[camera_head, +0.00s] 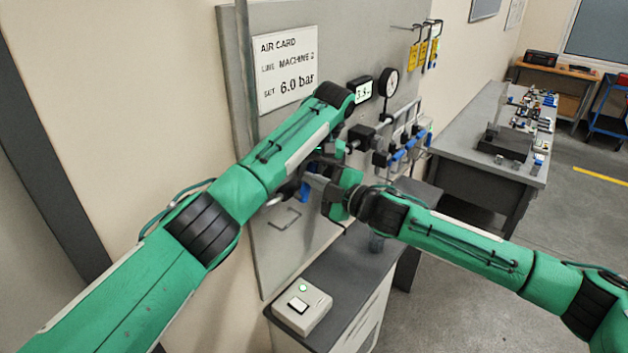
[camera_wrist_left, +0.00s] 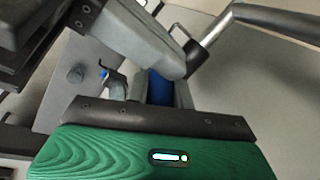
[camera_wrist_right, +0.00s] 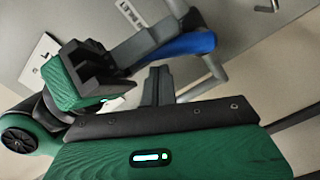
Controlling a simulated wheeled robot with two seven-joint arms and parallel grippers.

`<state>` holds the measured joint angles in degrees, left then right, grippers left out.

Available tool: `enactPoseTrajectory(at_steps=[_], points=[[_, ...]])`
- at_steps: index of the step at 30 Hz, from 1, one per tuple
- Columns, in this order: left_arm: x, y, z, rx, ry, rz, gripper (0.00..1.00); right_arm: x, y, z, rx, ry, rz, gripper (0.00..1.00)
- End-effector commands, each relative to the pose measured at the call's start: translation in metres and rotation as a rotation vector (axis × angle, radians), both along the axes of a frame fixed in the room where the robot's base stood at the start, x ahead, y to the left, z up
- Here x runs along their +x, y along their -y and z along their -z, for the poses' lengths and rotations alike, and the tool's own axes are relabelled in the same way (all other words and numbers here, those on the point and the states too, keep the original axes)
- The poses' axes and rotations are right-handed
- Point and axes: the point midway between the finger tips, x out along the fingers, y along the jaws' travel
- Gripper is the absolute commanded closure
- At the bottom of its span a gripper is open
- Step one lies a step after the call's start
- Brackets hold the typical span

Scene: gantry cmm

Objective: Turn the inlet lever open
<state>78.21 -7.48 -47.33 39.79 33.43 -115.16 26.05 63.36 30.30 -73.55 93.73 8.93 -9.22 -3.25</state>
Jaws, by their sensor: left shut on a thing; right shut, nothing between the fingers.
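The inlet lever has a blue handle (camera_wrist_left: 160,88), seen in the left wrist view between the fingers of my left gripper (camera_wrist_left: 165,78), which is shut on it. In the head view a piece of the blue handle (camera_head: 305,190) shows low on the panel, and my left gripper (camera_head: 318,163) is mostly hidden by the arms. The right wrist view shows the blue handle (camera_wrist_right: 188,45) just beyond my right gripper (camera_wrist_right: 158,85), whose fingers are shut and empty. In the head view my right gripper (camera_head: 318,182) is close beside the handle; contact cannot be told.
The grey panel (camera_head: 290,240) carries an "AIR CARD" sign (camera_head: 287,68), a digital display (camera_head: 362,90), a dial gauge (camera_head: 389,83) and pipework with more blue handles (camera_head: 405,150). A box with a green light (camera_head: 302,305) sits on the cabinet below. A workbench (camera_head: 470,130) stands at right.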

Motion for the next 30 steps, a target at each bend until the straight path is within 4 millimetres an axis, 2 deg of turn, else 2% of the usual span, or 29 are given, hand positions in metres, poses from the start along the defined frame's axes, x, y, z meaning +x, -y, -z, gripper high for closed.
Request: enactPoseTrajectory(at_steps=[13, 14, 17, 26, 30], points=[[-0.001, 0.000, 0.003, 0.001, -0.007, 0.000, 1.00, 0.012, 0.008, 0.007, 0.032, -0.052, 0.009, 1.00], [-0.001, 0.000, 0.003, 0.002, -0.007, 0.000, 0.73, 0.012, 0.008, 0.007, 0.032, -0.053, 0.010, 1.00], [-0.001, 0.000, 0.002, 0.002, -0.006, 0.000, 0.56, 0.012, 0.008, 0.007, 0.031, -0.052, 0.010, 1.00], [0.000, 0.000, 0.000, 0.000, -0.002, 0.000, 0.56, 0.010, 0.006, 0.005, 0.034, -0.050, 0.003, 1.00], [0.000, 0.003, -0.010, 0.001, 0.001, 0.002, 0.56, 0.010, 0.005, 0.005, 0.034, -0.049, 0.002, 1.00]])
